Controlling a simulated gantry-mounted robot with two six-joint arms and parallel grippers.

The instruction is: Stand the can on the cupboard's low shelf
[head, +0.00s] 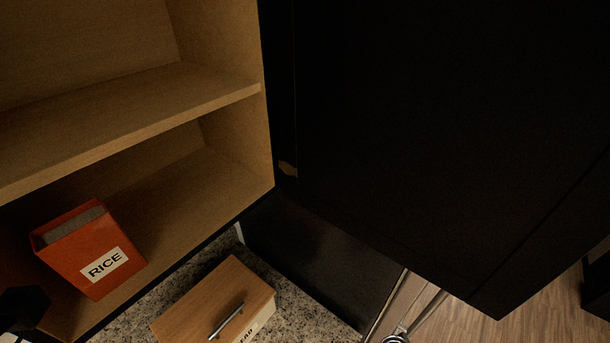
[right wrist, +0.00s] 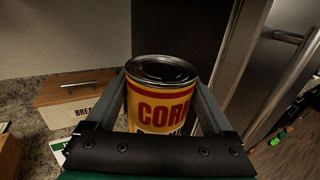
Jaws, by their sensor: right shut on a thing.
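The can (right wrist: 162,100) is yellow with a red band, a dark metal lid and the word CORN partly showing. In the right wrist view it is upright between the two fingers of my right gripper (right wrist: 160,78), which is shut on it. Its lower part is hidden by the gripper's black crossbar. The can and right gripper do not show in the head view. The cupboard's low shelf (head: 185,200) is at the left of the head view, below an upper shelf (head: 130,120). A dark shape at the lower left edge may be my left gripper; its fingers are unclear.
A red RICE box (head: 95,250) stands on the low shelf's left part; the shelf to its right is bare. A large black door panel (head: 430,130) fills the right. Below is a wooden BREAD box (head: 215,295) on the speckled counter (head: 295,310).

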